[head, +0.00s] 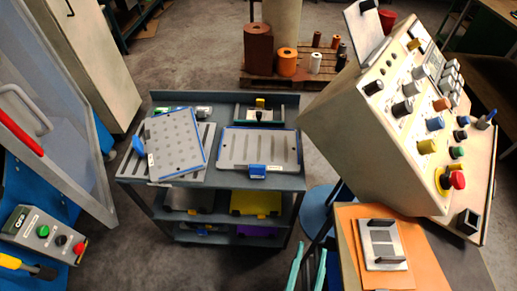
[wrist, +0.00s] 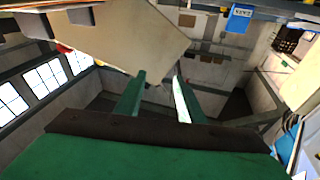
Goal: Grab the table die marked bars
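A grey plate die with several dark bars and blue edging (head: 260,145) lies on the top of a grey cart (head: 215,98). A blue tag (head: 257,171) sits at its front edge; its lettering is too small to read here. In the wrist view, a blue tag (wrist: 239,18) with upside-down lettering shows at the top. A dotted plate die (head: 176,142) lies tilted to the left of the barred one. My gripper (head: 309,252) is open and empty, in front of the cart and left of the orange bench top. Its green fingers stand apart in the wrist view (wrist: 160,82).
A light plate with two dark handles (head: 383,246) lies on the orange bench top (head: 347,232). A slanted control console (head: 350,112) stands at the right. A blue round stool (head: 318,208) is beside the cart. A pallet with rolls (head: 330,78) stands behind. Lower cart shelves hold more plates.

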